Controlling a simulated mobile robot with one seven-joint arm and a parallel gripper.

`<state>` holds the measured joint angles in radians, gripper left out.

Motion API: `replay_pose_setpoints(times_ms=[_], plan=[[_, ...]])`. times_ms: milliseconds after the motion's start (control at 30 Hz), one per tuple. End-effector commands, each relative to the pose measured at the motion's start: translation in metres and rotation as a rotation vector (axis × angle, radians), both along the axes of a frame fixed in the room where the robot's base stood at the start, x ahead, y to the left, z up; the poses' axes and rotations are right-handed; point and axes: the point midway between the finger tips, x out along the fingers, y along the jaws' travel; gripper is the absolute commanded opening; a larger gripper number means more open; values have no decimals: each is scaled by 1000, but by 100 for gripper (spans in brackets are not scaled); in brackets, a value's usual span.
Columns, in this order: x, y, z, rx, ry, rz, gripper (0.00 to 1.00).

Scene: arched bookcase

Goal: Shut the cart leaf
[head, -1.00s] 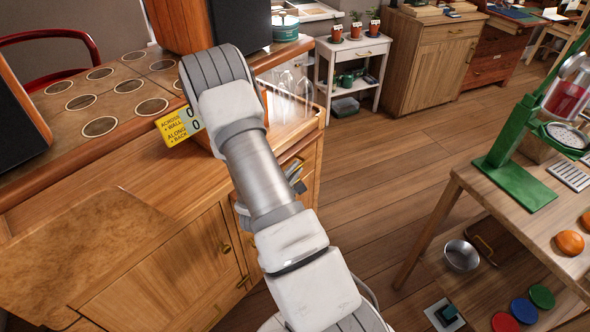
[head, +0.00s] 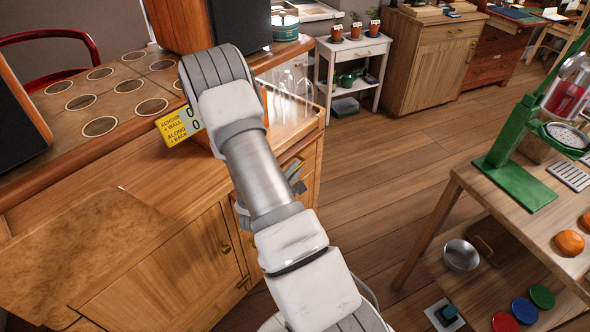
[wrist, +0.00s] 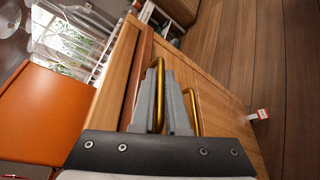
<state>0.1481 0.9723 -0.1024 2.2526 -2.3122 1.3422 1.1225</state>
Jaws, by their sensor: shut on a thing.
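The wooden cart (head: 60,185) fills the left of the head view, with doors and brass pulls on its front. A burl-veneered panel (head: 75,245) slants across its lower left front; it looks like the leaf, though I cannot be sure. In the wrist view my gripper (wrist: 163,105) is at the cart's wooden face. Its grey fingers are shut on a brass bar handle (wrist: 159,70). A second brass handle (wrist: 192,105) stands just right of the fingers. In the head view my gripper (head: 297,183) is mostly hidden behind my arm.
A table with a green stand (head: 515,150) is at right. Open floor (head: 370,190) lies between.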

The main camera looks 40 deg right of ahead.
Motion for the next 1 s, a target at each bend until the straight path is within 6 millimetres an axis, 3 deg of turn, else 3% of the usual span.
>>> replay_pose_setpoints(times_ms=[200,467,500,667,1000], plan=[[26,5,0,-1,-8,3,0],[30,6,1,1,-6,7,0],[31,7,1,2,-7,7,16],[30,6,1,1,-6,5,42],[25,11,2,1,-3,4,42]])
